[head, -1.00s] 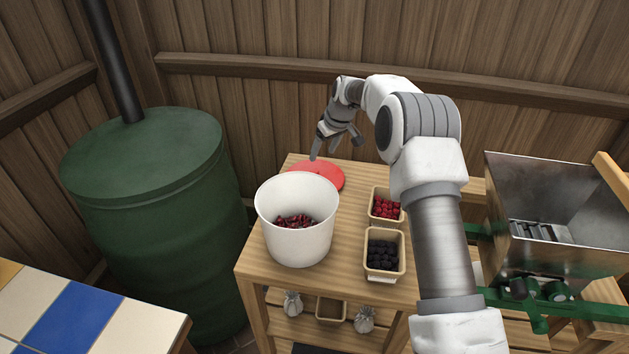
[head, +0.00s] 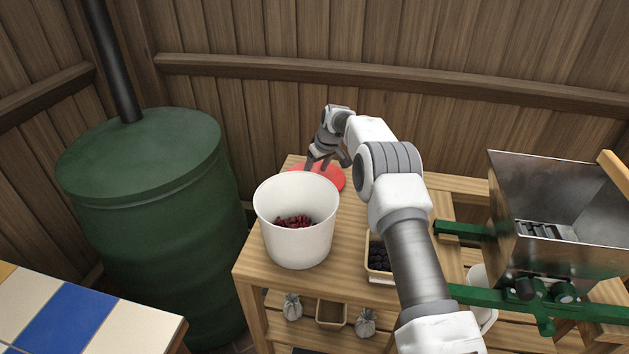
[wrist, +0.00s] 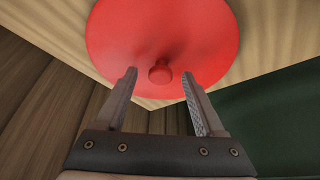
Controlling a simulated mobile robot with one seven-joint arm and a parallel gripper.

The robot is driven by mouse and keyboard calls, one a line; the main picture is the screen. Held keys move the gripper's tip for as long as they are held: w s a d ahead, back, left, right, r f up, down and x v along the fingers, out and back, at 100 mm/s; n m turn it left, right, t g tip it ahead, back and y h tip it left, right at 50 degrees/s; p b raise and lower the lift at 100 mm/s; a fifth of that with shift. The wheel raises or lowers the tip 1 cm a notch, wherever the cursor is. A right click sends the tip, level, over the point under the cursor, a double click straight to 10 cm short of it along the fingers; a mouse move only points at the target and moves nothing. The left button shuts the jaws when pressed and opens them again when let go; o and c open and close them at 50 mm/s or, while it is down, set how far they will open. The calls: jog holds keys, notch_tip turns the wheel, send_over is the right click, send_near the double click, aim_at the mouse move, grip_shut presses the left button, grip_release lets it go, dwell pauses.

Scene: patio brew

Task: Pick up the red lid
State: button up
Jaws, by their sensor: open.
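The red lid (head: 330,176) lies on the wooden table (head: 350,225) behind the white bucket, which hides its near part in the head view. In the wrist view the round red lid (wrist: 160,30) shows with a small red knob (wrist: 160,73) near its middle. My gripper (wrist: 162,82) is open, with one finger on each side of the knob in this view. The knob shows between the fingertips, and nothing is gripped. In the head view my gripper (head: 322,168) is over the lid. I cannot tell whether the fingers touch it.
The white bucket (head: 290,245) with dark red contents stands just in front of the lid. A box of dark berries (head: 378,262) is partly behind my arm. A green barrel (head: 150,200) stands left, and a metal hopper (head: 560,210) right. A wooden wall is behind.

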grip_shut()
jog(key=shift+r, duration=0.15)
dwell(0.4)
